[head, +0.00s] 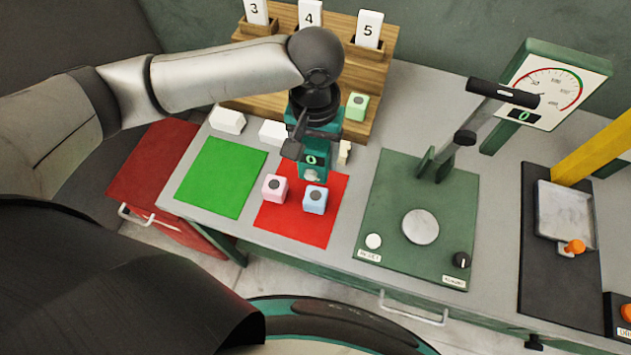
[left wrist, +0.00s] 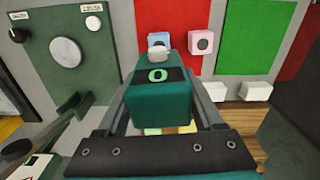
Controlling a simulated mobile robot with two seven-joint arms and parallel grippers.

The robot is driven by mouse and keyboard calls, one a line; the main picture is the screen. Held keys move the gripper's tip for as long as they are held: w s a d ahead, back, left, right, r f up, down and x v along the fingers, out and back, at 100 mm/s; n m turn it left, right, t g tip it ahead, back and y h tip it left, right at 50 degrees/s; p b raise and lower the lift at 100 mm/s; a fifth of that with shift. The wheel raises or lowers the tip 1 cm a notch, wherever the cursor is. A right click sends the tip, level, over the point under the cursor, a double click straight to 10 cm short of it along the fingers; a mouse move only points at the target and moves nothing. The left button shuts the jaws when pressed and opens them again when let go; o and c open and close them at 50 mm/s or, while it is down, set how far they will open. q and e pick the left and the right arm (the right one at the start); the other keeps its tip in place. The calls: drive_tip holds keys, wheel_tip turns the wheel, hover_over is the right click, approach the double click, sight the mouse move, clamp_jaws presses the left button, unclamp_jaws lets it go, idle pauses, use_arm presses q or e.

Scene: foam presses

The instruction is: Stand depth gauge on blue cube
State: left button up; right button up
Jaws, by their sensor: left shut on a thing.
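The depth gauge (head: 312,162) is a small dark green block with a display reading 0 and a pale round tip at its lower end. My left gripper (head: 318,140) is shut on it; the gauge (left wrist: 158,100) also fills the middle of the left wrist view between the fingers (left wrist: 165,125). The blue cube (head: 315,199) stands on the red mat with a dark disc on its top face. In the head view the gauge is just above and behind the blue cube; whether they touch I cannot tell. In the left wrist view the gauge's tip partly covers the blue cube (left wrist: 158,38).
A pink cube (head: 275,188) stands left of the blue one on the red mat (head: 300,231). A green mat (head: 218,178) lies left. A green cube (head: 356,106) sits by the wooden rack (head: 382,80). A green press (head: 400,200) stands right.

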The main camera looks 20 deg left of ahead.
use_arm(q)
wheel_tip(320, 180, down, 10)
drive_tip(key=shift+d+f+b, duration=0.1)
drive_tip(key=shift+f+b, duration=0.1)
drive_tip(key=shift+b, duration=0.35)
drive_tip(key=shift+f, duration=0.15)
drive_tip(key=o, duration=1.5)
wheel_tip(320, 180, up, 12)
drive_tip(key=shift+r+p, duration=0.2)
drive_tip(key=shift+p, duration=0.45)
